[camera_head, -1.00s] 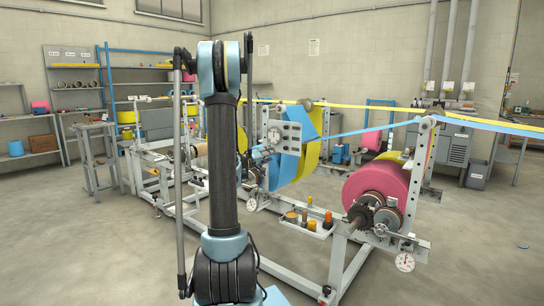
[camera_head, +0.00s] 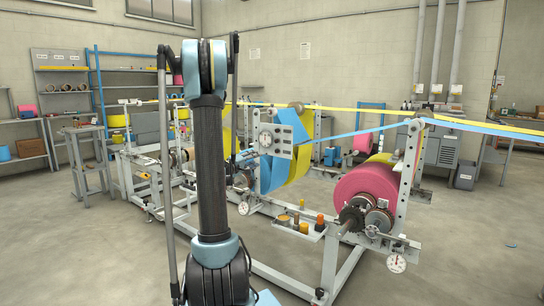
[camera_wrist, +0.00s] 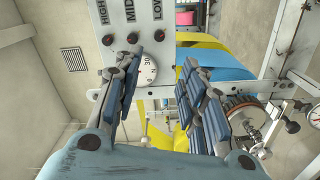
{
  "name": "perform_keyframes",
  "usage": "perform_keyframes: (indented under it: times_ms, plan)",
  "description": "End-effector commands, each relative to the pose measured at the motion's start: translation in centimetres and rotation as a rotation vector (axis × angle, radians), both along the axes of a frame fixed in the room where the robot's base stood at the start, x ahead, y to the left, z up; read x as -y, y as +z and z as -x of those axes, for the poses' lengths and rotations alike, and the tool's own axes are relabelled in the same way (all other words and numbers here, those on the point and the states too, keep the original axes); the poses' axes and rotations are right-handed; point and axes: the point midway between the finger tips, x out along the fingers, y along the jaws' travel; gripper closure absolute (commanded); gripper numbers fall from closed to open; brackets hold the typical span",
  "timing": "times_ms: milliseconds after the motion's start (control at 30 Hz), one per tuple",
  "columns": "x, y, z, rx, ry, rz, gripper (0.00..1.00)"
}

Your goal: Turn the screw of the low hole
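A pale metal plate (camera_wrist: 173,55) fills the upper middle of the wrist view, labelled HIGH, MID and LOW. A dark round hole or screw head sits below each label; the low one (camera_wrist: 159,35) is rightmost, and whether a screw sits in it is unclear. A white dial (camera_wrist: 150,72) marked 30 is on the plate below, partly covered by my left finger. My gripper (camera_wrist: 160,68) is open and empty, its blue-grey fingers on either side of the dial. Contact cannot be told. The plate (camera_head: 284,141) and dial (camera_head: 265,140) also show in the head view, where my gripper is not clearly visible.
Blue and yellow webs (camera_head: 350,133) run beside the plate to the right. A pink roll (camera_head: 366,184) and a small tray of bottles (camera_head: 290,229) sit on the machine frame. Open floor lies in front at right.

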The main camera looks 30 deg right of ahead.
Motion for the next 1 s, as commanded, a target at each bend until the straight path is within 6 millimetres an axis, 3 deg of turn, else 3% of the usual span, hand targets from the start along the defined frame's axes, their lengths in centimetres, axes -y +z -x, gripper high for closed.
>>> perform_keyframes:
  times_ms: [700, 1000]
  plan:
    - [11.4, 0.0, -4.7, 0.002, -0.001, -0.001, 0.62]
    - [14.7, 0.0, -6.0, 0.003, -0.001, -0.001, 0.62]
